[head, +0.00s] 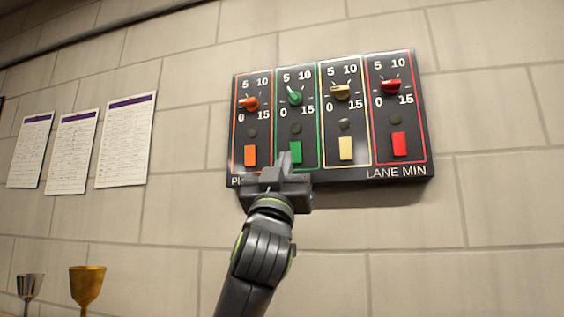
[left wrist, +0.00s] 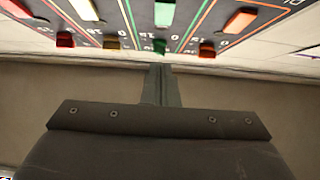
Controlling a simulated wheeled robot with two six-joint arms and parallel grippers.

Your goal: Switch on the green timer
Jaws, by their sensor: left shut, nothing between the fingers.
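The green timer (head: 296,118) is the second column from the left on a dark wall panel. It has a green knob (head: 294,96), a dark round spot below it and a green rectangular switch (head: 296,152). My left gripper (head: 284,156) is shut and empty, pointing up at the panel's lower part. Its tip appears just left of the green switch and may cover its edge; contact cannot be told. In the left wrist view the shut fingers (left wrist: 161,70) point toward the green column, where the green switch (left wrist: 164,13) and knob (left wrist: 160,45) show. My right gripper is out of view.
Orange (head: 250,155), yellow (head: 346,148) and red (head: 399,143) switches flank the green one, each below its own knob. Paper sheets (head: 125,140) hang on the wall at left. A gold cup (head: 87,284) and a silver cup (head: 29,287) stand at lower left.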

